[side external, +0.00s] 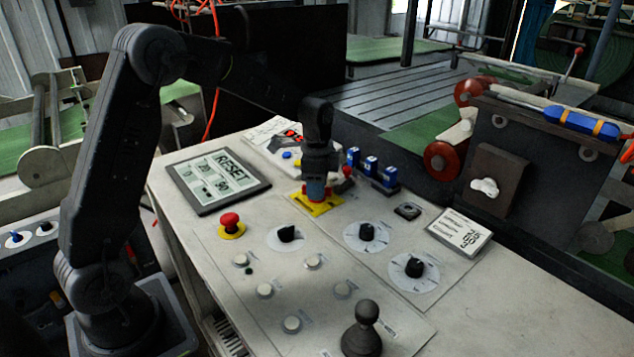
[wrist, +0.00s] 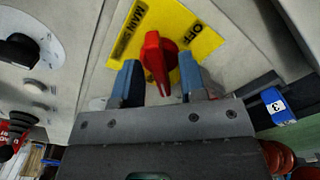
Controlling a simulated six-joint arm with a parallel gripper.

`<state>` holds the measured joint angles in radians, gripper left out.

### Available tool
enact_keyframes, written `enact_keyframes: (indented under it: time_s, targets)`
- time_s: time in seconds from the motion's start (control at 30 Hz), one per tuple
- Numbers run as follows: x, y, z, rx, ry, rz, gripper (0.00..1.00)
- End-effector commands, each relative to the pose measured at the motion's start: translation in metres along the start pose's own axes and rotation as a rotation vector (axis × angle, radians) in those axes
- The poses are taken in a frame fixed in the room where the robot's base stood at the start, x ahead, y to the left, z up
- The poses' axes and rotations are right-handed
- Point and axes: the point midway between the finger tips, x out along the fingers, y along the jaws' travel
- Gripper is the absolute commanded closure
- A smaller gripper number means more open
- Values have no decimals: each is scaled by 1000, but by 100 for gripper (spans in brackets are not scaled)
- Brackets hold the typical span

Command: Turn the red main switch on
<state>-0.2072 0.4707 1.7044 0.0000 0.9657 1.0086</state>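The red main switch (wrist: 156,62) is a red knob on a yellow plate (wrist: 205,41) with the words MAIN and OFF, seen in the wrist view. My gripper (wrist: 160,82) has its two blue fingertips on either side of the red knob, with gaps visible, so it is open around or just in front of it. In the side external view my gripper (side external: 317,188) points down over the yellow plate (side external: 322,208) on the console. The knob is mostly hidden there by the gripper.
A red mushroom button (side external: 230,221) on a yellow ring stands to the left. Black rotary knobs (side external: 366,231) lie in front. Blue numbered blocks (side external: 371,166) stand close on the right. A RESET display (side external: 217,179) lies to the left. A black joystick (side external: 364,330) rises at the front.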

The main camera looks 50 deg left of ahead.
Motion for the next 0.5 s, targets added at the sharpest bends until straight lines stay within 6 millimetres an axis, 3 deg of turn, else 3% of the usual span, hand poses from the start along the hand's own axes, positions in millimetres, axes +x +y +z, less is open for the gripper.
enact_keyframes:
  time_s: [0.23, 0.5]
  targets:
    - [-23, 0, 0, -1, 2, -3, 62]
    - [-84, 0, 0, 0, 3, -4, 62]
